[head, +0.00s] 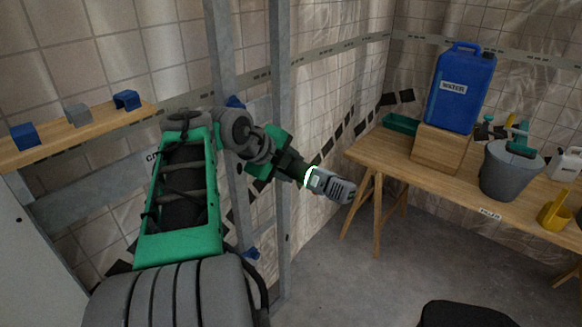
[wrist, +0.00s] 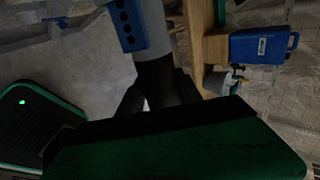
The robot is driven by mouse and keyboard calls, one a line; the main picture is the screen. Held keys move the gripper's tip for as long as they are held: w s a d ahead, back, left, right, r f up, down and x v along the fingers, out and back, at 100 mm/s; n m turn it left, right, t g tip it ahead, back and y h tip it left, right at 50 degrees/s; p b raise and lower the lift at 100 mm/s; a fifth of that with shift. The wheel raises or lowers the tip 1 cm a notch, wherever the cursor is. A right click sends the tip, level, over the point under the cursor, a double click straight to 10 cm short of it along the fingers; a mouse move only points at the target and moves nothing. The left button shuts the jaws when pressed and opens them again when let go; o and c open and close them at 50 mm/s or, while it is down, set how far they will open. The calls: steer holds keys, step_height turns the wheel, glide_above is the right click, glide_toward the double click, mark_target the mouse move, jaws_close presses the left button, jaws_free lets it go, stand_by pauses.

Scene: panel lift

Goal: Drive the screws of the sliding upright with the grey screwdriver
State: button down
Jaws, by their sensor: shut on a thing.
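The grey screwdriver (head: 331,187), with dark slots on its side and a bright ring at its near end, is held out to the right in my gripper (head: 303,176). In the wrist view, the dark fingers of my gripper (wrist: 157,90) are closed around the grey body of the screwdriver (wrist: 155,25); a blue part with dark holes shows beside it. Two vertical metal uprights, a left one (head: 226,50) and a right one (head: 281,75), stand behind my arm. I cannot tell which one slides. The screwdriver is apart from both. Its tip and the screws cannot be made out.
A wooden table (head: 385,160) at the right bears a blue water canister (head: 461,90) on a wooden block (head: 440,150), a grey bucket (head: 508,172) and a yellow scoop (head: 556,212). A wooden shelf (head: 95,133) at the left holds small blocks.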

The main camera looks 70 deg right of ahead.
mark_target(299, 169)
steer(key=shift+w+d+r, duration=0.25)
steer(key=shift+w, duration=0.25)
stand_by(2.2)
steer(key=shift+s, duration=0.1)
steer(key=shift+s+a+f+b, duration=0.1)
steer(key=shift+s+a+b, duration=0.15)
steer(key=shift+s+b, duration=0.25)
steer(key=shift+s+a+f+b, duration=0.1)
steer(key=shift+s+a+b, duration=0.1)
steer(key=shift+s+b, duration=0.25)
steer(key=shift+s+a+r+b, duration=0.1)
steer(key=shift+s+a+b, duration=0.15)
steer(key=shift+s+b, duration=0.25)
steer(key=shift+s+a+r+b, duration=0.1)
steer(key=shift+s+a+b, duration=0.2)
steer(key=shift+s, duration=0.25)
steer(key=shift+d+f, duration=0.1)
